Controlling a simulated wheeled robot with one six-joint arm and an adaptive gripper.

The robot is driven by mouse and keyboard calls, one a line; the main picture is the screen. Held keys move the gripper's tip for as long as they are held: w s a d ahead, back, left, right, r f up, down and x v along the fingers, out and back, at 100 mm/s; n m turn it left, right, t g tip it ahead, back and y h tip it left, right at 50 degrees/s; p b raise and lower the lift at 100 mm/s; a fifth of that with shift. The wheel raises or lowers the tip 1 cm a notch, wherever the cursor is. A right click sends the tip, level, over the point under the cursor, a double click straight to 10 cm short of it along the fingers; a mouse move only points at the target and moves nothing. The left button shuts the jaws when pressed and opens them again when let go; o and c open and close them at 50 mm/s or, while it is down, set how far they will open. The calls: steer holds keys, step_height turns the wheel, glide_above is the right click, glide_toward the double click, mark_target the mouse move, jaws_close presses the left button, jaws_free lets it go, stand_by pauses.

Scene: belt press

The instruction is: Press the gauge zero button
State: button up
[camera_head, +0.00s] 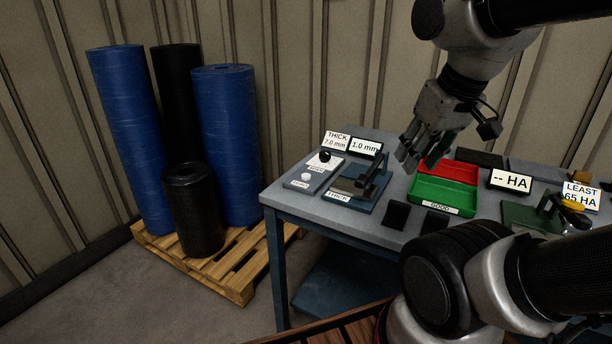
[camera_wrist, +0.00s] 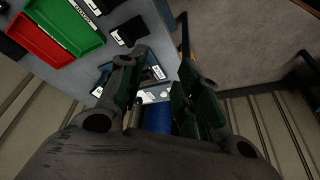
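The thickness gauge (camera_head: 357,187) is a blue-grey base with a dark lever, labelled THICK, on the left part of the bench. Left of it is a small grey panel (camera_head: 316,172) with a black knob (camera_head: 325,156) and a round white button (camera_head: 305,177) beside a small label, too small to read surely. My gripper (camera_head: 416,160) is above the bench, to the right of the gauge and over the trays, apart from the button. Its fingers are apart and empty. In the wrist view the gauge (camera_wrist: 152,75) shows partly between my fingers (camera_wrist: 164,62); the button is not clear there.
Signs reading 7.0 mm (camera_head: 336,141) and 1.0 mm (camera_head: 366,147) stand behind the gauge. Red (camera_head: 447,171) and green (camera_head: 442,193) trays lie right of it, with dark pieces (camera_head: 397,214) in front. Blue rolls (camera_head: 225,130) stand on a pallet (camera_head: 232,285) left of the bench (camera_head: 285,200).

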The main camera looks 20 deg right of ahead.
jaws_close()
stand_by(1.1)
